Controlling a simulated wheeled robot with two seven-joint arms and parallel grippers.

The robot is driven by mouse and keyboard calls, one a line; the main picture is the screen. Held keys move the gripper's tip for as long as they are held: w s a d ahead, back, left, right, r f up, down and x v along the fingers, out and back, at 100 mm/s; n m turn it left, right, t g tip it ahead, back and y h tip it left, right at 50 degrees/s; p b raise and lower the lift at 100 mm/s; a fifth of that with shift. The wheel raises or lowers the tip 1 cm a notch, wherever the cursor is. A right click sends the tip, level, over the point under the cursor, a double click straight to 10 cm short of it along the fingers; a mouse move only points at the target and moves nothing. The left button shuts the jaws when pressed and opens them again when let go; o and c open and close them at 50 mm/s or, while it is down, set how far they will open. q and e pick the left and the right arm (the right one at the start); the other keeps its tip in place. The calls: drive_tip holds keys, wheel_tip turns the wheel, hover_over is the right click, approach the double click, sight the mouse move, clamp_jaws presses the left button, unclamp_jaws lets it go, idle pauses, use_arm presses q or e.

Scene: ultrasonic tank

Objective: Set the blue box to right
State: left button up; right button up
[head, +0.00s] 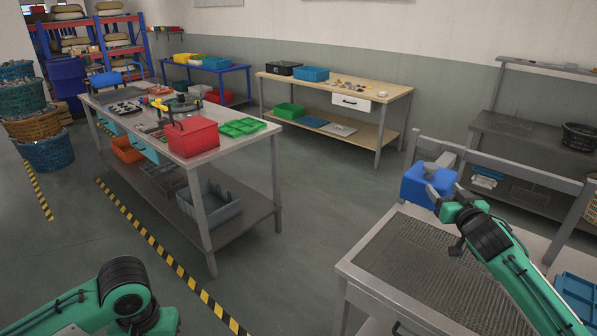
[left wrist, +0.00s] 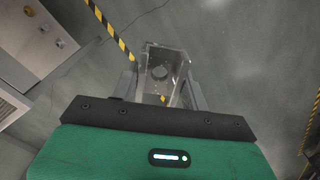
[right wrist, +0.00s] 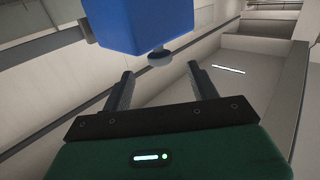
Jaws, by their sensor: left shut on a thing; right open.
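The blue box (head: 418,186) stands at the back edge of the nearest bench on the right, by a grey rail. In the head view the right gripper (head: 446,194) is close in front of the box. My left gripper (left wrist: 165,88) is shut on a clear, see-through piece (left wrist: 164,66) with a round mark, over the floor.
The near bench has a ribbed metal top (head: 430,265); a blue tray (head: 577,295) lies at its right.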

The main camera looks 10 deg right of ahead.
sight(428, 165)
use_arm(q)
drive_tip(key=shift+r, duration=0.15)
wheel_tip(428, 165, up, 3)
drive_tip(key=p, duration=0.3)
drive_tip(key=shift+r+p, duration=0.2)
drive_tip(key=shift+p, duration=0.15)
use_arm(e)
drive_tip(key=w, duration=0.3)
drive_tip(key=w+r, duration=0.1)
drive_tip(key=w, duration=0.3)
drive_tip(key=w+d, duration=0.1)
drive_tip(key=w, duration=0.2)
drive_tip(key=shift+w+d+r, duration=0.1)
drive_tip(key=shift+w+r, duration=0.1)
drive_tip(key=shift+w, duration=0.2)
use_arm(q)
drive_tip(key=shift+r, duration=0.15)
use_arm(e)
drive_tip(key=shift+w, duration=0.7)
drive_tip(key=shift+f, duration=0.1)
clamp_jaws()
